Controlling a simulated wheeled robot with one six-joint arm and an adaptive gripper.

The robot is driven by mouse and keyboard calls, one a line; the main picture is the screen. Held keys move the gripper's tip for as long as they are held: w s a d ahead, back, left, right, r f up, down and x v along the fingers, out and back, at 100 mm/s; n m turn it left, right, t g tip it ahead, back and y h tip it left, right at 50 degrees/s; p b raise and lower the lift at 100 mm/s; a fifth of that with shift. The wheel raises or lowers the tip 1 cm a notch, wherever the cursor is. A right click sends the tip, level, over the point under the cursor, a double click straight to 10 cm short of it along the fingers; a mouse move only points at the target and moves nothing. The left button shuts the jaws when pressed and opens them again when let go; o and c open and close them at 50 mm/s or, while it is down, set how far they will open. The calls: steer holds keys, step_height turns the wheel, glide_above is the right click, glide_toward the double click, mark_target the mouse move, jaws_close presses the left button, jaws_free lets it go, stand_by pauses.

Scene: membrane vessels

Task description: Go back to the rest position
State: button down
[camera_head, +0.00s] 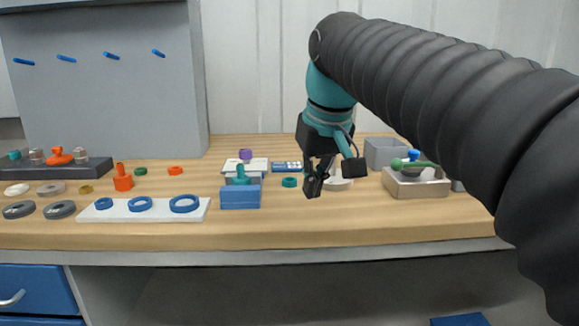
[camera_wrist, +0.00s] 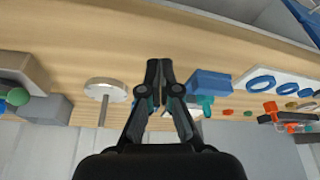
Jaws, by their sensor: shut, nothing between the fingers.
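My gripper (camera_head: 313,187) hangs over the middle of the wooden bench (camera_head: 300,222), at the end of my black-sleeved arm. Its two fingers also show in the wrist view (camera_wrist: 160,68), close together and empty. In the head view the gripper stands in front of a white round piece (camera_head: 338,184) and partly hides it. In the wrist view a pale disc with a stem (camera_wrist: 105,86) lies to the left of the fingers. A blue block (camera_head: 240,196) with a teal knobbed part (camera_head: 241,175) stands to the left of the gripper in the head view.
A white strip with several blue rings (camera_head: 108,212) lies at the front left. A grey box with a green-handled part (camera_head: 416,185) stands at the right. A grey pegboard (camera_head: 100,100) rises at the back left. A small teal ring (camera_head: 289,182) lies beside the gripper.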

steer(key=s+d+f+m, duration=0.1)
steer(key=s+d+f, duration=0.3)
steer(key=f, duration=0.3)
steer(key=s+d+f+m+t+h, duration=0.1)
steer(key=s+d+f, duration=0.3)
steer(key=s+f, duration=0.3)
steer(key=s+d+f+m, duration=0.2)
steer(key=s+d+f, duration=0.2)
steer(key=s+f, duration=0.2)
step_height(320, 180, down, 3)
steer(key=shift+r+t, duration=0.1)
steer(key=shift+t, duration=0.3)
